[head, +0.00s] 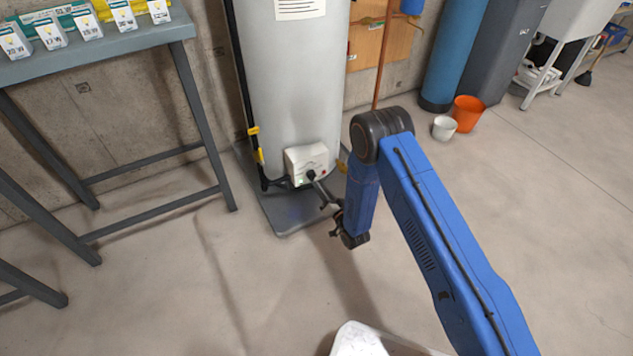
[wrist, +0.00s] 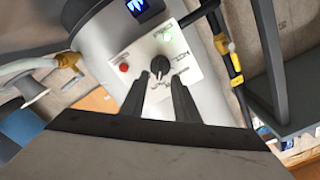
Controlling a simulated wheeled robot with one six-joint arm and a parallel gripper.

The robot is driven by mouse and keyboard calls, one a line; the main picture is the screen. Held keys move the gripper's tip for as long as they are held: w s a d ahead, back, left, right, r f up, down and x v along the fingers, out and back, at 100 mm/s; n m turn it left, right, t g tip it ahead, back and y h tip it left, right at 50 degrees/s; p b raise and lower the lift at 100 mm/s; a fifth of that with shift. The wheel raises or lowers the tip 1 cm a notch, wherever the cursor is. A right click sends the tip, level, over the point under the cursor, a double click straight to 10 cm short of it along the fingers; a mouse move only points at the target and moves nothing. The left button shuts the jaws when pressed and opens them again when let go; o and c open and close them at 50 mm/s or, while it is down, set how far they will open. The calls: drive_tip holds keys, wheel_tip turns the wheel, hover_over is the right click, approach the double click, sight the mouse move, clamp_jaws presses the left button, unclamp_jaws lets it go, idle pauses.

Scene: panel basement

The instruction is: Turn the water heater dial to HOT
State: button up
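The water heater (head: 292,90) is a tall light-grey cylinder. A white control box (head: 306,158) is on its lower front, and its panel fills the middle of the wrist view (wrist: 145,50). The black dial (wrist: 159,66) is on this panel, with markings too small to read. My gripper (head: 318,184) reaches the box from the front right. In the wrist view its two dark fingers (wrist: 160,82) are apart, with the dial between and just beyond their tips. I cannot tell whether they touch it. A red button (wrist: 124,68) and a green light (wrist: 168,37) flank the dial.
The heater stands on a low grey plinth (head: 275,215). A grey table (head: 110,45) with small boxes is at left. A black pipe with yellow fittings (wrist: 222,45) runs beside the control box. An orange bucket (head: 467,113) and white pot (head: 444,128) stand at right. The foreground floor is mostly clear.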

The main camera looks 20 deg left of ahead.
sight(315, 178)
drive_tip(key=shift+x, duration=2.25)
clamp_jaws()
